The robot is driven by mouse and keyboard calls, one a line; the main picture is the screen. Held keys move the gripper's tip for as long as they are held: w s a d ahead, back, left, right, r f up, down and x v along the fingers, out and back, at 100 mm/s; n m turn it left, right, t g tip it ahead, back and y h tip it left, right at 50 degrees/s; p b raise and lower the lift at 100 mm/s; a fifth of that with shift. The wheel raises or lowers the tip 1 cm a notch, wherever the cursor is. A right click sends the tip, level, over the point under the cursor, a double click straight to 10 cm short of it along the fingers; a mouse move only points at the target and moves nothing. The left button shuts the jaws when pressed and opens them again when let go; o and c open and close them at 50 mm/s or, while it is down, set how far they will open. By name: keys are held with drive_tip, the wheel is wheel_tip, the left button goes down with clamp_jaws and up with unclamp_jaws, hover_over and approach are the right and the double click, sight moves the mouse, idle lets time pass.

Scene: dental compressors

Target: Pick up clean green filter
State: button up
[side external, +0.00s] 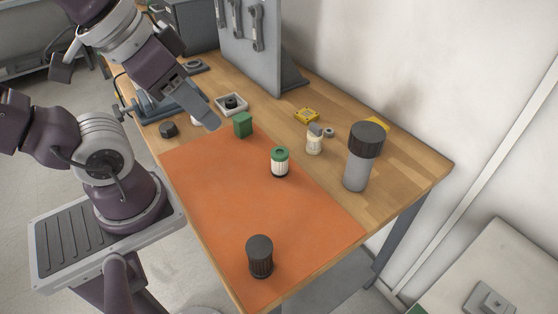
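A filter with a green cap and a pale ribbed body (280,162) stands upright on the orange mat (215,190), right of the mat's middle. Its body looks white with a dark band at the bottom. My gripper (214,126) is above the far left part of the table, up and left of the filter and well apart from it. It is seen from the side, so its finger gap does not show. I see nothing held in it.
A green block (242,125) stands between my gripper and the filter. A dark ribbed cylinder (260,257) stands at the mat's near end. A tall grey canister (361,158), a cream filter (314,141) and a yellow part (307,115) stand right. A grey tool panel (250,45) rises behind.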

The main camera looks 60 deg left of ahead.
drive_tip(key=o, duration=0.6)
drive_tip(key=m+g, duration=0.4)
drive_tip(key=m, duration=0.8)
hover_over(280, 162)
drive_tip(key=s+a, duration=0.1)
drive_tip(key=s, duration=0.1)
wheel_tip(280, 162, down, 10)
drive_tip(key=w+f+m, duration=0.1)
drive_tip(key=f, duration=0.2)
drive_tip(key=w+a+f+m+g, duration=0.1)
drive_tip(key=f+m, duration=0.1)
drive_tip(key=w+f+m, duration=0.1)
drive_tip(key=f+m, duration=0.1)
drive_tip(key=f, duration=0.1)
drive_tip(key=shift+w+a+f+g, duration=0.2)
drive_tip(key=shift+a+f+g, duration=0.1)
drive_tip(key=shift+a+f, duration=0.05)
drive_tip(key=shift+m, duration=0.4)
drive_tip(key=f, duration=0.5)
drive_tip(key=d+f, duration=0.1)
drive_tip(key=f, duration=0.1)
drive_tip(key=shift+s+f, duration=0.1)
drive_tip(key=shift+f, duration=0.2)
drive_tip(key=shift+c, duration=0.5)
